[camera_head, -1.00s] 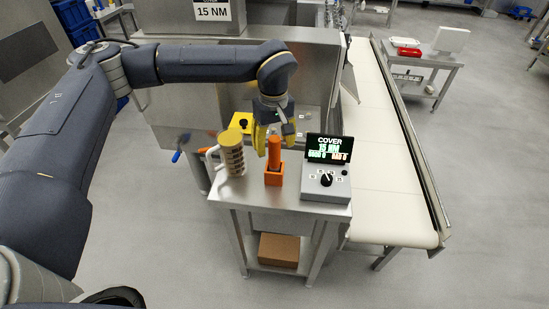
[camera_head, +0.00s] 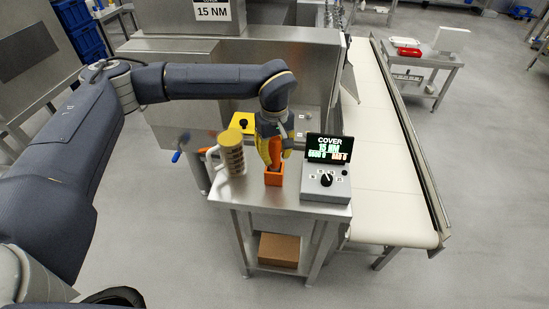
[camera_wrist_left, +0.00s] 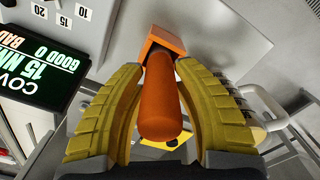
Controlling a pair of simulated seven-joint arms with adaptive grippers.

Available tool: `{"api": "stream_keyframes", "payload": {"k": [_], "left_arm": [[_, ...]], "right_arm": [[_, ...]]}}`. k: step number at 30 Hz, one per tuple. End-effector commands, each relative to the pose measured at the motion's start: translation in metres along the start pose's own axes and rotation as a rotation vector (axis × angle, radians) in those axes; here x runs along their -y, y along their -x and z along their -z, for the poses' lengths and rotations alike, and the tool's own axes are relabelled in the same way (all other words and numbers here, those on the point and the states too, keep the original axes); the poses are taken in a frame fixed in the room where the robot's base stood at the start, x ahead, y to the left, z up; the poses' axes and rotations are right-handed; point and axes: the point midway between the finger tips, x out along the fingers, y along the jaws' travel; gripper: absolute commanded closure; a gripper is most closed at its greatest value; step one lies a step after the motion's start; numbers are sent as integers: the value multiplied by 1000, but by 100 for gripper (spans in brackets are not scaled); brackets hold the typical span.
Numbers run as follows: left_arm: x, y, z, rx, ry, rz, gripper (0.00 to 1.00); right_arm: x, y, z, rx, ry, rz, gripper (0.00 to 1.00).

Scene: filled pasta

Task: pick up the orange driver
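The orange driver (camera_head: 274,150) stands upright in a small orange holder (camera_head: 274,179) on the steel stand. My left gripper (camera_head: 270,154) is down at the driver from behind, with its yellow fingers on either side of the handle. In the left wrist view the driver (camera_wrist_left: 160,102) lies between the two curved fingers of the left gripper (camera_wrist_left: 160,120), with narrow gaps still showing beside the handle. The orange holder (camera_wrist_left: 162,42) shows beyond it. The fingers look open around the driver, not closed on it. My right gripper is not in view.
A control box (camera_head: 326,187) with a lit display (camera_head: 329,149) stands close to the right of the holder. A yellow-topped cylindrical rack (camera_head: 231,157) with white handles stands to the left. A white conveyor (camera_head: 385,150) runs along the right. A cardboard box (camera_head: 279,249) sits on the lower shelf.

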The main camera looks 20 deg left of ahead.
Motion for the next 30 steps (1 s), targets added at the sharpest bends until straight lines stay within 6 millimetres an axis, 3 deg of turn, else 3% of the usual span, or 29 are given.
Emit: {"api": "stream_keyframes", "payload": {"k": [1,7,20,26,30], "left_arm": [[0,0,0,0,0,0,78],[0,0,0,0,0,0,100],[0,4,0,-1,0,-2,100],[-1,27,1,-4,0,-4,100],[-1,57,1,-5,0,-6,100]], "right_arm": [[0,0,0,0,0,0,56],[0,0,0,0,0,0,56],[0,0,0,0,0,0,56],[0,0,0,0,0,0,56],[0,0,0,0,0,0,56]]}}
